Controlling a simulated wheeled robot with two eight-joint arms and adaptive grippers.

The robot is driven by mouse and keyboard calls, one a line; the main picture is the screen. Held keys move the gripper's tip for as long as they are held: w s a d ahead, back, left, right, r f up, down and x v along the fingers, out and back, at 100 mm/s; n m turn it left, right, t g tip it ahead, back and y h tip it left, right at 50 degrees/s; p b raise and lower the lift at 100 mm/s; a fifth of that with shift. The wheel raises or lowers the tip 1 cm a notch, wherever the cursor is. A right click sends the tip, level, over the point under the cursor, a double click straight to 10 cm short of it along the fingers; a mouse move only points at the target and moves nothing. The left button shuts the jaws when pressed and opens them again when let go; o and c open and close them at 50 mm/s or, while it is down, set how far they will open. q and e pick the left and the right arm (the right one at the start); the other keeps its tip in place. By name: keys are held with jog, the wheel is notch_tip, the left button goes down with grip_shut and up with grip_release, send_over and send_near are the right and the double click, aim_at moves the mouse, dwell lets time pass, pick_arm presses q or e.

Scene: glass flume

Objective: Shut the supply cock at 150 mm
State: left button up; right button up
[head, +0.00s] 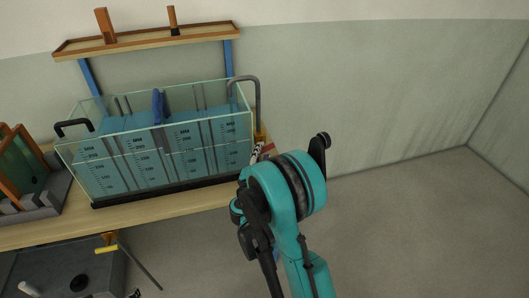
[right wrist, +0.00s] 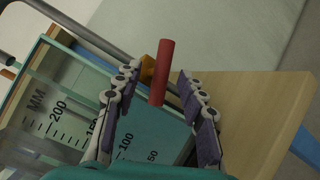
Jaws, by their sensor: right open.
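The supply cock has a brass body (right wrist: 148,70) and a red lever (right wrist: 162,73), at the right end of the glass flume (head: 160,135). My right gripper (right wrist: 160,78) is open, with one finger on each side of the red lever and a gap on both sides. In the head view the brass part (head: 259,134) shows above my right arm, which hides most of the gripper and lever. In the right wrist view the flume's scale (right wrist: 60,115) reads 200, 150, 100 and 50. Teal water shows around the lower marks; a finger partly covers the 150. My left gripper is not in view.
A grey pipe (head: 257,95) bends over the flume's right end. The wooden bench (head: 160,206) carries the flume and a rack of framed panels (head: 22,165). A shelf (head: 150,39) hangs above. A grey basin (head: 60,270) lies below. Floor to the right is clear.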

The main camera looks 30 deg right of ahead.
aim_at(264, 151)
jog(key=shift+x, duration=1.5)
grip_shut()
jog(key=shift+s+r+m+g+y+p, duration=0.15)
jog(key=shift+m+g+y+p, duration=0.3)
jog(key=shift+m, duration=0.55)
jog(key=shift+d+m+g+y+p, duration=0.1)
jog(key=shift+m+g+y+p, duration=0.2)
jog(key=shift+m, duration=0.4)
